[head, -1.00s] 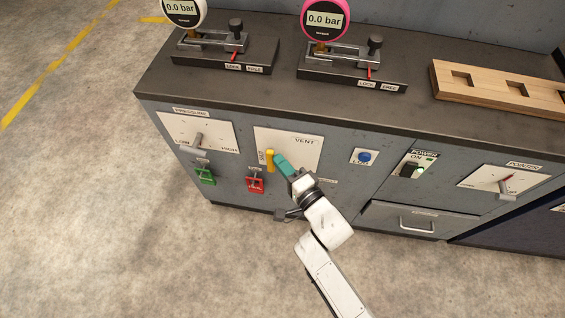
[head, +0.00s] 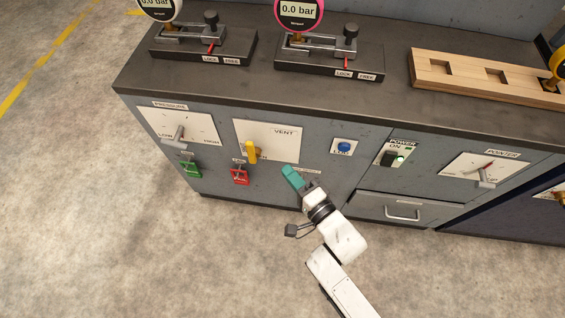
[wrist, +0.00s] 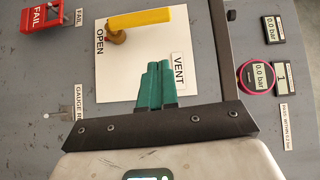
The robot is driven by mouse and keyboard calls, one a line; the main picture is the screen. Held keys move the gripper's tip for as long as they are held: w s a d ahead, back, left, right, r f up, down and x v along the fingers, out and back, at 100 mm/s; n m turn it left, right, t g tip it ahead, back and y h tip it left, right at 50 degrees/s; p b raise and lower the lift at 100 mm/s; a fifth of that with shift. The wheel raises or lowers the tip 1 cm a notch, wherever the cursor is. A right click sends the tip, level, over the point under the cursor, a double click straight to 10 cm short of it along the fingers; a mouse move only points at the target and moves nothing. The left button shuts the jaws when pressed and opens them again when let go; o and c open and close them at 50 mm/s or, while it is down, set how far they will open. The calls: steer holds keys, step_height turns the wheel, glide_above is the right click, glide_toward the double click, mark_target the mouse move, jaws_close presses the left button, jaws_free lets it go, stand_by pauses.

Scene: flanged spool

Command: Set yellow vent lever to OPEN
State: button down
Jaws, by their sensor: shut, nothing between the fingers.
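The yellow vent lever (head: 251,151) stands roughly upright on the white vent plate (head: 280,140) on the cabinet front. In the wrist view, the yellow lever (wrist: 145,18) runs from a brass-coloured pivot at the OPEN label (wrist: 100,41) and its long arm points right, away from that label. Any other position label cannot be read. My gripper (head: 287,170), with teal fingers, is right of and below the lever, apart from it. In the wrist view, the fingers (wrist: 157,66) are together and empty, over the plate beside the VENT label (wrist: 179,70).
A red tag-like block (head: 240,176) and a green one (head: 190,169) hang below the plates. A blue button (head: 344,147) and a power switch (head: 392,158) are to the right. A drawer handle (head: 403,215) sticks out at lower right. Floor in front is clear.

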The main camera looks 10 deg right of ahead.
steer(key=v, duration=0.3)
steer(key=shift+s+d, duration=0.2)
steer(key=shift+s, duration=0.1)
stand_by(0.4)
steer(key=s+d+f+n+g+h+p, duration=0.1)
steer(key=s+d+n+g+h, duration=0.1)
steer(key=d+n+g+h, duration=0.3)
steer(key=s+d+f+g+h+p, duration=0.1)
steer(key=s+d+h, duration=0.1)
steer(key=d, duration=0.6)
steer(key=s+d+r+n+g, duration=0.2)
steer(key=s+n+g, duration=0.1)
steer(key=s, duration=0.5)
steer(key=s+d+r+n+g+h, duration=0.1)
steer(key=s+d+r+n+g, duration=0.1)
steer(key=s+g, duration=0.3)
steer(key=s+d+n, duration=0.1)
steer(key=s, duration=0.3)
steer(key=shift+d+r+n+g+p, duration=0.2)
steer(key=shift+r+n+g+p, duration=0.1)
steer(key=shift+r+n, duration=0.1)
